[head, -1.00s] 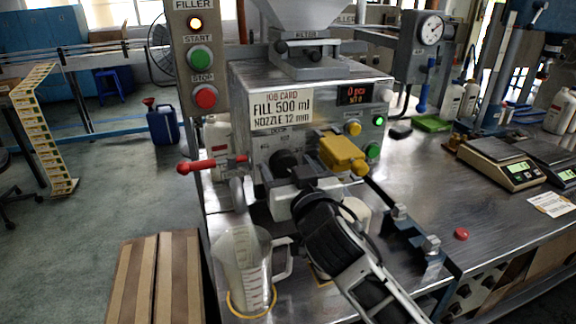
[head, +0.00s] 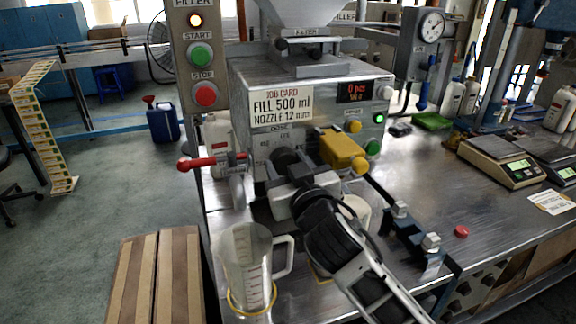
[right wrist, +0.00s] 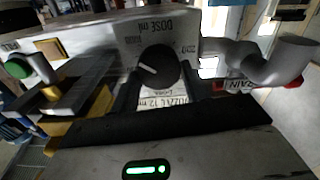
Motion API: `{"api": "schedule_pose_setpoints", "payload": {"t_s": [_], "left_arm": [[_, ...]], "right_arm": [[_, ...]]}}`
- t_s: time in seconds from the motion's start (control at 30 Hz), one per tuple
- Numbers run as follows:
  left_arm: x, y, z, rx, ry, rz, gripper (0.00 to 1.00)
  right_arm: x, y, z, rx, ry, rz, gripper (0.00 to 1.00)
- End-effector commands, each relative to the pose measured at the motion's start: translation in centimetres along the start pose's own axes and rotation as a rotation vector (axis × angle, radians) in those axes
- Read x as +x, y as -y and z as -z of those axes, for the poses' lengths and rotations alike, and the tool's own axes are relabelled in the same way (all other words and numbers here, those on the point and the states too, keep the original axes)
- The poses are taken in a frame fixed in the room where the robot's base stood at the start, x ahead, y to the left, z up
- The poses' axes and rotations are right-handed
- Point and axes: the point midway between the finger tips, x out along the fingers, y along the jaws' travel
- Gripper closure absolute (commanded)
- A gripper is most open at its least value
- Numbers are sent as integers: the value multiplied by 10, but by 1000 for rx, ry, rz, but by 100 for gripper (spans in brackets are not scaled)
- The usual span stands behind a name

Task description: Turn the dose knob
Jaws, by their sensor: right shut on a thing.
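The black round dose knob (head: 284,158) sits on the front of the steel filler, below the job card. It is partly hidden by my right gripper in the head view. In the right wrist view the dose knob (right wrist: 158,68) shows a white pointer mark toward the upper left, beside a "DOSE ml" scale. My right gripper (head: 289,177) is shut on the knob, its fingers on either side. My left gripper is not in view.
A red-handled lever (head: 205,162) sticks out left of the knob. A yellow block (head: 343,150) is close on the right. Scales (head: 498,160) stand farther right.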

Motion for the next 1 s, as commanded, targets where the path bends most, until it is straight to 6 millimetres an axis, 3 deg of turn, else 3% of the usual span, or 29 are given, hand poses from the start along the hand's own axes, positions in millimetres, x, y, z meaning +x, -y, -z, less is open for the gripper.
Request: {"api": "schedule_pose_setpoints", "payload": {"t_s": [1.0], "left_arm": [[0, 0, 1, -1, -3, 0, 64]], "right_arm": [[0, 4, -3, -945, 3, 0, 77]]}}
